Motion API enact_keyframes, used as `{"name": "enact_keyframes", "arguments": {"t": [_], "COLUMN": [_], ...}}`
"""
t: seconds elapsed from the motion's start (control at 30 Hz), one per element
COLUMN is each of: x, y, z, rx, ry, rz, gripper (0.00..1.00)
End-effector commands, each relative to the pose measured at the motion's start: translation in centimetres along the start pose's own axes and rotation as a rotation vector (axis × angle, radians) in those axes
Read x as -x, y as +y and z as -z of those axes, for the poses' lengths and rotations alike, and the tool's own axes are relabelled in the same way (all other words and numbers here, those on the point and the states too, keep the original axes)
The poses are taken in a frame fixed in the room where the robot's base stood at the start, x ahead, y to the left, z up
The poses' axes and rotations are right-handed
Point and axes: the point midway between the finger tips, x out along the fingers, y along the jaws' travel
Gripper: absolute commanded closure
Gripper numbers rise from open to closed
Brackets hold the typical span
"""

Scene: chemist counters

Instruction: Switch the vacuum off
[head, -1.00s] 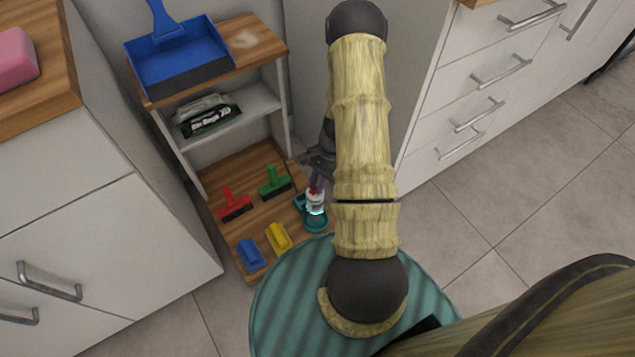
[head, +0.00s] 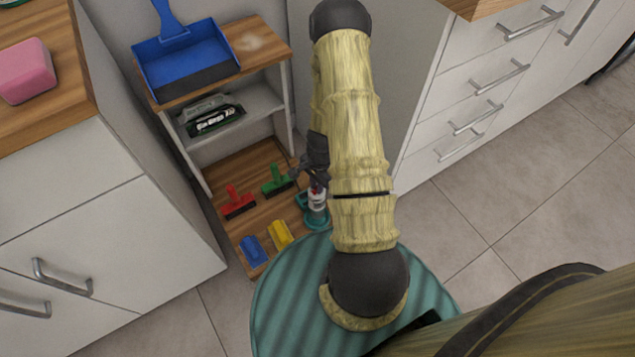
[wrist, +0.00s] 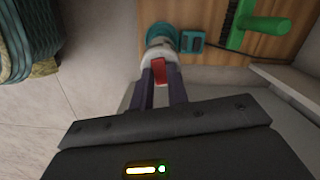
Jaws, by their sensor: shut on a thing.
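The vacuum (head: 316,203) is a small upright device with a white body and teal base at the front right of the low wooden shelf. It also shows in the wrist view (wrist: 160,36), with a red part (wrist: 159,72) at its near end. My gripper (wrist: 161,78) is shut on the vacuum, its two dark purple fingers on either side of the red part. In the head view my gripper (head: 317,180) comes down from above, partly hidden by my arm. No glow shows on the vacuum.
A blue dustpan (head: 186,60) lies on the upper shelf. A grey cabinet side rises close on the right.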

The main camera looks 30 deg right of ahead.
Motion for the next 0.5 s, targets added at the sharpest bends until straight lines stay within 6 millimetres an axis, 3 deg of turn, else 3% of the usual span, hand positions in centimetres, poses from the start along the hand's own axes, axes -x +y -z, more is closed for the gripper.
{"name": "enact_keyframes", "arguments": {"t": [0.1,0.13,0.23,0.5], "x": [0.01,0.01,0.01,0.06], "y": [-0.02,-0.02,-0.01,-0.01], "z": [0.14,0.14,0.13,0.09], "rx": [-0.001,-0.001,-0.001,-0.001], "ry": [0.003,0.003,0.002,0.001], "rz": [0.001,0.001,0.001,0.001], "gripper": [1.00,0.80,0.62,0.62]}}
